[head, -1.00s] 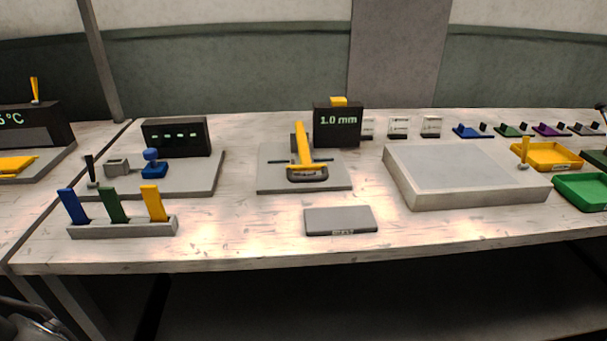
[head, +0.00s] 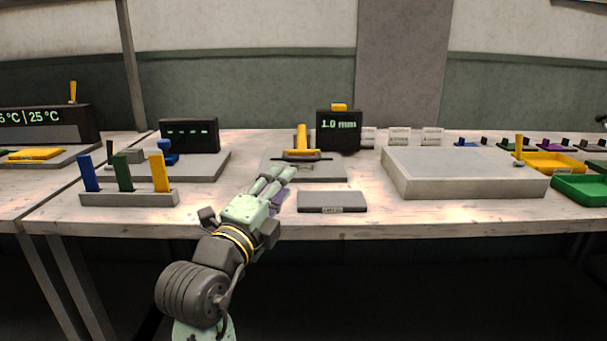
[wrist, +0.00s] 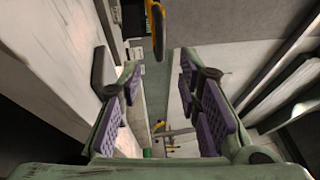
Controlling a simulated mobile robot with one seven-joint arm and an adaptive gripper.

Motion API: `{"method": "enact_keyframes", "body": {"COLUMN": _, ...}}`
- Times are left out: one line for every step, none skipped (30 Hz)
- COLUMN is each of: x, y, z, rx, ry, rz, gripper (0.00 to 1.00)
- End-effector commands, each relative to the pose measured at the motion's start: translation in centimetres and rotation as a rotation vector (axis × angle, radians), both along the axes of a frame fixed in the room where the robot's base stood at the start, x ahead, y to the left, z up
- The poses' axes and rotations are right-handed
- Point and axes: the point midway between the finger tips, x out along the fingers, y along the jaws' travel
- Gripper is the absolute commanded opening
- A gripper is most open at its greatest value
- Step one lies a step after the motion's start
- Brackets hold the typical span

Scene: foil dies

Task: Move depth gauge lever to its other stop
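The depth gauge has a grey base (head: 330,171), a yellow upright lever-like arm with a crosspiece (head: 302,138) and a dark display (head: 338,132) reading 1.0 mm. A small yellow piece (head: 339,107) sits on top of the display. My gripper (head: 284,174) is in front of the gauge base, lower than and short of the yellow arm, apart from it as far as I can tell. In the wrist view my gripper (wrist: 158,82) has its purple-padded fingers spread with nothing between them. A yellow and dark part (wrist: 156,28) shows beyond, at the top; which part it is is unclear.
A flat grey block (head: 331,202) lies right of my gripper. A large pale slab (head: 465,186) is further right, by yellow and green trays (head: 585,188). A holder with blue, green and yellow tabs (head: 130,199) stands left. The table front between holder and grey block is otherwise clear.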

Motion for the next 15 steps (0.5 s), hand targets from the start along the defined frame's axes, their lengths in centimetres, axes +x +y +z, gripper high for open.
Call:
{"method": "enact_keyframes", "body": {"x": 0.3, "y": -0.3, "z": 0.1, "rx": 0.005, "ry": 0.003, "rz": -0.005, "gripper": 0.31}}
{"method": "enact_keyframes", "body": {"x": 0.6, "y": -0.4, "z": 0.2, "rx": 0.005, "ry": 0.003, "rz": -0.006, "gripper": 0.31}}
{"method": "enact_keyframes", "body": {"x": 1.1, "y": -0.6, "z": 0.3, "rx": 0.004, "ry": 0.002, "rz": -0.005, "gripper": 0.31}}
{"method": "enact_keyframes", "body": {"x": 1.5, "y": -0.8, "z": 0.4, "rx": 0.004, "ry": 0.002, "rz": -0.005, "gripper": 0.31}}
{"method": "enact_keyframes", "body": {"x": 1.9, "y": -1.0, "z": 0.5, "rx": 0.004, "ry": 0.002, "rz": -0.005, "gripper": 0.31}}
{"method": "enact_keyframes", "body": {"x": 2.6, "y": -1.3, "z": 0.6, "rx": 0.004, "ry": 0.003, "rz": -0.004, "gripper": 0.31}}
{"method": "enact_keyframes", "body": {"x": 3.2, "y": -1.5, "z": 0.8, "rx": 0.003, "ry": 0.002, "rz": -0.005, "gripper": 0.31}}
{"method": "enact_keyframes", "body": {"x": 3.7, "y": -1.7, "z": 0.9, "rx": 0.002, "ry": 0.003, "rz": -0.006, "gripper": 0.31}}
{"method": "enact_keyframes", "body": {"x": 4.5, "y": -2.0, "z": 1.0, "rx": 0.003, "ry": 0.002, "rz": -0.005, "gripper": 0.31}}
{"method": "enact_keyframes", "body": {"x": 5.0, "y": -2.3, "z": 1.1, "rx": 0.003, "ry": 0.002, "rz": -0.005, "gripper": 0.31}}
{"method": "enact_keyframes", "body": {"x": 5.5, "y": -2.5, "z": 1.3, "rx": 0.003, "ry": 0.001, "rz": -0.005, "gripper": 0.31}}
{"method": "enact_keyframes", "body": {"x": 6.2, "y": -2.7, "z": 1.4, "rx": 0.002, "ry": 0.001, "rz": -0.004, "gripper": 0.31}}
{"method": "enact_keyframes", "body": {"x": 6.7, "y": -2.9, "z": 1.4, "rx": 0.002, "ry": 0.001, "rz": -0.003, "gripper": 0.31}}
{"method": "enact_keyframes", "body": {"x": 7.1, "y": -3.1, "z": 1.5, "rx": 0.002, "ry": 0.001, "rz": -0.004, "gripper": 0.31}}
{"method": "enact_keyframes", "body": {"x": 7.7, "y": -3.3, "z": 1.5, "rx": 0.001, "ry": 0.002, "rz": -0.003, "gripper": 0.31}}
